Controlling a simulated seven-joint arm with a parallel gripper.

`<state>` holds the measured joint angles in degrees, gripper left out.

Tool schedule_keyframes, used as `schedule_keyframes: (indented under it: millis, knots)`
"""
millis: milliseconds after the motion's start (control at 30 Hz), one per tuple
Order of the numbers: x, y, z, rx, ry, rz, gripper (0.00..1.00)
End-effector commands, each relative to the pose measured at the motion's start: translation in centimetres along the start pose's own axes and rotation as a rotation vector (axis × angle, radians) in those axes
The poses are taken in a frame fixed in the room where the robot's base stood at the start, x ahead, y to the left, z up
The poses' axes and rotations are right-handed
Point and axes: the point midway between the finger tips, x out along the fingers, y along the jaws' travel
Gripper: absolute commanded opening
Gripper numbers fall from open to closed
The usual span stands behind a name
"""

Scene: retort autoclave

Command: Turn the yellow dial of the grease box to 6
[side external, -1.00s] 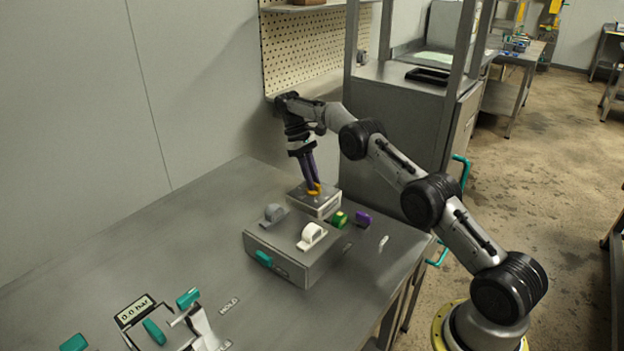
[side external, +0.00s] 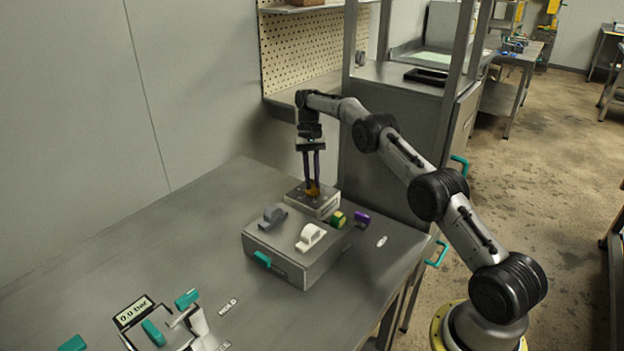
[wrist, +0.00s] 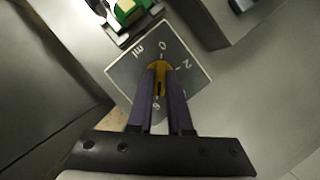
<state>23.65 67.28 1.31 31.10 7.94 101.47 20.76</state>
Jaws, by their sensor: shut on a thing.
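The grease box (side external: 313,205) is a small grey box at the back of the table, with a dark top plate. Its yellow dial (side external: 313,185) sits on top, and it also shows in the wrist view (wrist: 160,67). There the plate (wrist: 133,76) carries the marks 0, 2, 6 and "ml". My gripper (side external: 312,188) comes down from above, its two purple fingers shut on the dial, one on each side. In the wrist view the dial lies lengthwise between the 0 and the 6. The fingers hide part of the plate, and I cannot tell which mark the dial points to.
In front of the grease box stands a larger grey box (side external: 290,265) with a grey handle (side external: 273,214), a white handle (side external: 310,236) and a teal lever (side external: 262,258). Green (side external: 338,219) and purple (side external: 362,219) parts lie close by.

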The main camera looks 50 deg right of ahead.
Motion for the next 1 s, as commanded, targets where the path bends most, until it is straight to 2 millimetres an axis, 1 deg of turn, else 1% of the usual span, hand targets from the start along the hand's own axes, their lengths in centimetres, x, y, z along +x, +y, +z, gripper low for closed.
schedule_keyframes:
  millis: [567,600,733,1000]
  knots:
    - [0.02,-0.06,-0.09,0.027,0.004,-0.013,0.0]
    - [0.02,-0.06,-0.09,0.027,0.004,-0.013,0.25]
    - [0.01,-0.03,-0.07,0.026,0.003,-0.012,0.47]
    - [-0.03,0.0,-0.03,0.026,0.002,-0.011,0.47]
